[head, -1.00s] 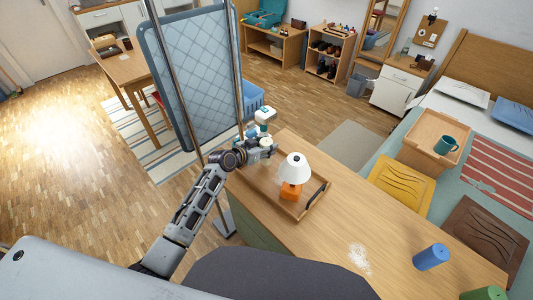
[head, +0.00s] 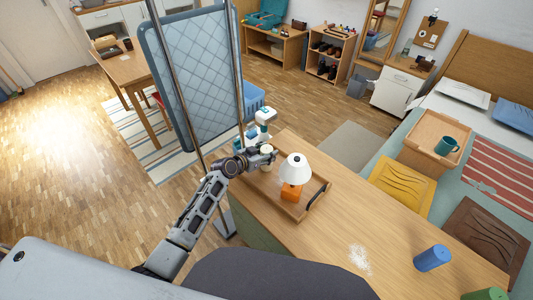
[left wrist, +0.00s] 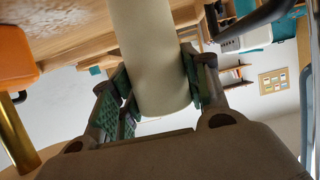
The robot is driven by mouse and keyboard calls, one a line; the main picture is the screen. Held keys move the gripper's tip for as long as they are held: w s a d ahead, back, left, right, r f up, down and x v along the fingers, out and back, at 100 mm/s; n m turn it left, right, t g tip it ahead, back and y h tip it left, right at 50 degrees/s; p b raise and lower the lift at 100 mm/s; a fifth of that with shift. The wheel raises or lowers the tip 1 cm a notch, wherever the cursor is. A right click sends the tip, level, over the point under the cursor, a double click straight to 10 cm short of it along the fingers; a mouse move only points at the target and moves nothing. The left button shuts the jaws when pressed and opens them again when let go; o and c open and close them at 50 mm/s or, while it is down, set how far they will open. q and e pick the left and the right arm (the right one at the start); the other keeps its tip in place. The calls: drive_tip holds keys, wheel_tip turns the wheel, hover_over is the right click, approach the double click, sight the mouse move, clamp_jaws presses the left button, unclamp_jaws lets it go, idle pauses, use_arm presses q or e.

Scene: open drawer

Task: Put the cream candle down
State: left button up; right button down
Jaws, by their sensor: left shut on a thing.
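My left gripper (head: 267,156) is over the far left part of a wooden tray (head: 262,184) on the wooden counter. In the left wrist view, its green-padded fingers (left wrist: 160,92) are shut on both sides of the cream candle (left wrist: 152,50), a smooth pale cylinder. In the head view the candle (head: 266,149) is small and partly hidden by the gripper. I cannot tell whether its base touches the tray. My right gripper is not in view.
A lamp with a white shade (head: 295,168) and orange base (head: 291,193) stands in the tray, right of the gripper. White and teal bottles (head: 264,117) stand just beyond the gripper.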

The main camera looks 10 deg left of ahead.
use_arm(q)
drive_tip(key=shift+f, duration=0.1)
drive_tip(key=o, duration=1.2)
drive_tip(key=shift+s+a+r, duration=0.25)
drive_tip(key=shift+s, duration=0.15)
drive_tip(key=shift+v, duration=5.5)
